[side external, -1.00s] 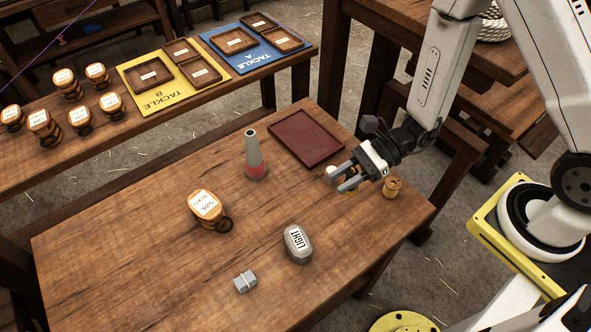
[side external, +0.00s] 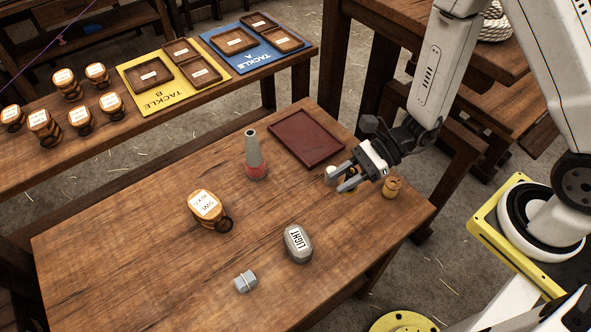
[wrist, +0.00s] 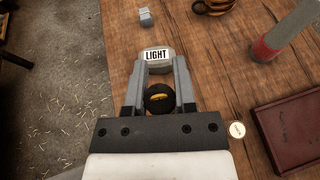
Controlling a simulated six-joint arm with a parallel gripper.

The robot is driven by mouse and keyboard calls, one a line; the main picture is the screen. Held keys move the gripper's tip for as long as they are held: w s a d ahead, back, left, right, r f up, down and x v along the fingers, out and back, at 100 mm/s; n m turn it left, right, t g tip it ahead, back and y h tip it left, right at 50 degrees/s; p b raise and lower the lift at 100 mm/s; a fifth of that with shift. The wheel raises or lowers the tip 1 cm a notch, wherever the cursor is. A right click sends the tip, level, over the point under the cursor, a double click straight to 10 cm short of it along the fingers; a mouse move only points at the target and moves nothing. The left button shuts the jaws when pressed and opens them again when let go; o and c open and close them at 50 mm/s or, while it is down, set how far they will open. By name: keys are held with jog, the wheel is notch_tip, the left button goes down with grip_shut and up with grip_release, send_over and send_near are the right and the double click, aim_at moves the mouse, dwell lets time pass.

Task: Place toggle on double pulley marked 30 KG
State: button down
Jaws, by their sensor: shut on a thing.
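My gripper (side external: 343,178) is low over the right part of the near table. Its fingers are shut on a dark round piece with a yellow band (wrist: 159,98), seen between them in the wrist view; I cannot tell whether this is the toggle. In the side view the fingers mostly hide it. A wooden double pulley (side external: 208,209) with a white label and a dark ring stands on the table, left of my gripper and apart from it. Its label is too small to read surely. A small grey block with a pale band (side external: 245,281) lies at the front.
A grey weight marked LIGHT (side external: 298,244), a grey-and-red cone (side external: 255,158), a dark red tray (side external: 306,138), a cream round piece (wrist: 236,130) and a wooden peg (side external: 391,188) are around my gripper. The back bench holds several labelled pulleys and the TACKLE A and B boards.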

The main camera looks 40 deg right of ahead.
jog(key=w+a+r, duration=0.2)
jog(key=w+a, duration=0.1)
jog(key=a, duration=0.5)
jog(key=w+a+r, duration=0.3)
jog(key=w+a, duration=0.1)
jog(key=a, duration=0.4)
jog(key=shift+a+r+n, duration=0.3)
jog(key=shift+a, duration=0.1)
jog(key=shift+w, duration=0.2)
jog(key=shift+w+a+f, duration=1.25)
jog(key=shift+w+f, duration=0.3)
jog(key=shift+w, duration=0.25)
jog(key=shift+w+a+f, duration=1.3)
jog(key=shift+w+f, duration=0.3)
jog(key=shift+w, duration=0.25)
jog(key=shift+w+a+f, duration=1.25)
jog(key=shift+w+f, duration=0.3)
jog(key=shift+w, duration=0.25)
